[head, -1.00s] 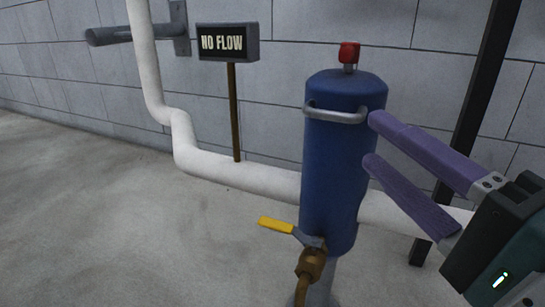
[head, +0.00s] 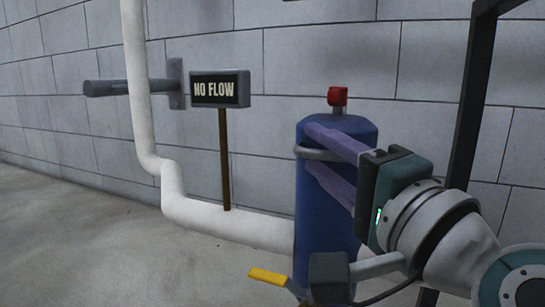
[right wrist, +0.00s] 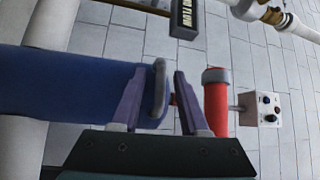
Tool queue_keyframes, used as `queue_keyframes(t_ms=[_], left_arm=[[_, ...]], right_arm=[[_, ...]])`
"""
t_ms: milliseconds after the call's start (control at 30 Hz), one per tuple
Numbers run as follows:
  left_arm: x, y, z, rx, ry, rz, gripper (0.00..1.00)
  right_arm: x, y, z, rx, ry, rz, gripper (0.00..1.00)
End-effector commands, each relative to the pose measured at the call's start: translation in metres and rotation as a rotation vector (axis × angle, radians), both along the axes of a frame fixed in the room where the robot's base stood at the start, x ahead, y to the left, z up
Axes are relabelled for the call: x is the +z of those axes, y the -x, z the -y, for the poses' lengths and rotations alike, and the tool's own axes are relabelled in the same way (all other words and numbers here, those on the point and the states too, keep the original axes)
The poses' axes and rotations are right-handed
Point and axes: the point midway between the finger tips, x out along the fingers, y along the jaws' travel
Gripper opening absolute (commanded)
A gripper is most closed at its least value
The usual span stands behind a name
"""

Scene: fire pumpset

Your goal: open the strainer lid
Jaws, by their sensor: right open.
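The strainer is an upright blue cylinder (head: 310,215) with a domed blue lid. A red cap (head: 337,96) sits on top, and a grey bar handle (head: 306,154) crosses the front near the lid. My right gripper (head: 312,149) is open, its two purple fingers in front of the upper strainer, one above and one below the handle. In the right wrist view, the handle (right wrist: 159,78) lies between the open fingers of my right gripper (right wrist: 158,76); contact cannot be told. The strainer body (right wrist: 65,95) lies sideways there. My left gripper is not in view.
A yellow valve lever (head: 268,277) juts left at the strainer's foot. A white pipe (head: 225,220) runs behind, with a NO FLOW sign (head: 220,89) beyond. A dark post (head: 468,110) stands at right. The wrist view shows a red cylinder (right wrist: 216,105) and control box (right wrist: 262,108).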

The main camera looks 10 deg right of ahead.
Motion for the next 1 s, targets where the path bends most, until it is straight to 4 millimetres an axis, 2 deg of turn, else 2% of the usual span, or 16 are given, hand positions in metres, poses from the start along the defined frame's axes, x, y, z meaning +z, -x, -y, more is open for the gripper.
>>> queue_keyframes(t_ms=[167,533,1000], left_arm=[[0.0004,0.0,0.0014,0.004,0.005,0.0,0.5],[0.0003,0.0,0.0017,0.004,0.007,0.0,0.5],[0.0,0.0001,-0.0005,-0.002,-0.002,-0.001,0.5]], right_arm=[[0.0002,0.0001,0.0001,0.0,0.0,0.0,0.43],[0.0001,0.0004,0.0002,0.0,0.0,0.0,0.01],[-0.0002,0.0003,0.0002,0.0,0.0,-0.001,0.0]])
